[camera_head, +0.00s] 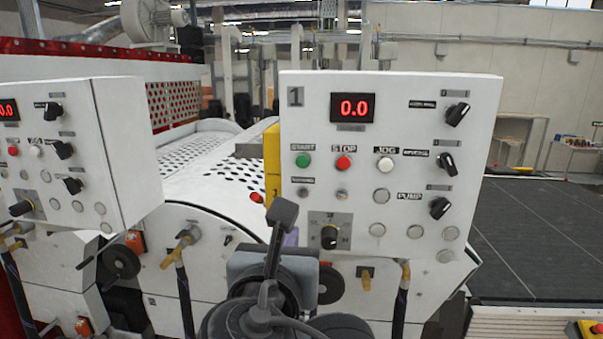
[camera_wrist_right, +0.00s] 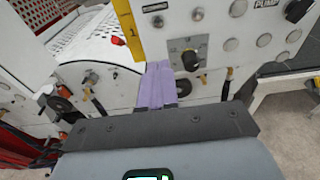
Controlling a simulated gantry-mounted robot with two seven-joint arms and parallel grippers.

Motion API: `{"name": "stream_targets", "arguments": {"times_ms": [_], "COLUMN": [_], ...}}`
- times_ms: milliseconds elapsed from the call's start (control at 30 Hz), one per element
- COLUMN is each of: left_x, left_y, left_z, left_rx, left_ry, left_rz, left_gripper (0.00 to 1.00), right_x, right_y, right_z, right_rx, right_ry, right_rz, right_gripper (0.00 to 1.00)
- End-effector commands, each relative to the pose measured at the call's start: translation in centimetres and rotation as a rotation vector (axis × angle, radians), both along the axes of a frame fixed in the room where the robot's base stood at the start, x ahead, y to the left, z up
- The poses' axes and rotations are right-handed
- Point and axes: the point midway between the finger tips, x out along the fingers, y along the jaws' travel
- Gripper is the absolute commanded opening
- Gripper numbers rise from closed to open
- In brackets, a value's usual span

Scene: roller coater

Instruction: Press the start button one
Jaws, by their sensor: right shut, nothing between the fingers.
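The white control panel marked 1 (camera_head: 468,88) faces me, its display reading 0.0. The green start button (camera_head: 303,160) sits under the START label on its left side, beside the red stop button (camera_head: 343,163). In the right wrist view, the purple fingers (camera_wrist_right: 158,72) are shut together and empty, pointing toward the lower panel area. The green button is not visible there. It is clear of the gripper in the head view.
A second panel (camera_head: 120,150) with its own display stands at the left. A black rotary knob (camera_head: 329,236) sits low on panel 1, just right of my gripper. A yellow plate (camera_head: 271,160) stands along the panel's left edge. A perforated guard (camera_head: 215,155) lies behind.

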Motion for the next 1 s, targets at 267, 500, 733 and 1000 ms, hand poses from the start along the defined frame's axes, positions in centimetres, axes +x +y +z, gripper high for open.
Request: {"name": "stream_targets", "arguments": {"times_ms": [267, 500, 733, 1000], "left_x": [0.0, 0.1, 0.1, 0.0], "left_y": [-0.3, -0.4, -0.4, -0.1], "left_z": [-0.2, -0.2, -0.2, -0.5], "left_rx": [-0.011, -0.016, -0.013, -0.005], "left_ry": [-0.001, -0.001, -0.001, 0.0], "left_rz": [0.005, 0.009, 0.007, 0.003], "left_gripper": [0.41, 0.41, 0.41, 0.41], "right_x": [-1.9, -2.1, -2.1, -1.2], "right_y": [0.1, 0.1, 0.0, -0.7], "right_z": [5.9, 6.6, 6.6, 6.5], "right_rx": [0.001, 0.001, 0.001, -0.001], "right_ry": [-0.12, -0.134, -0.134, -0.133], "right_rz": [0.002, 0.002, 0.001, -0.012], "right_gripper": [0.0, 0.0, 0.0, 0.0]}}
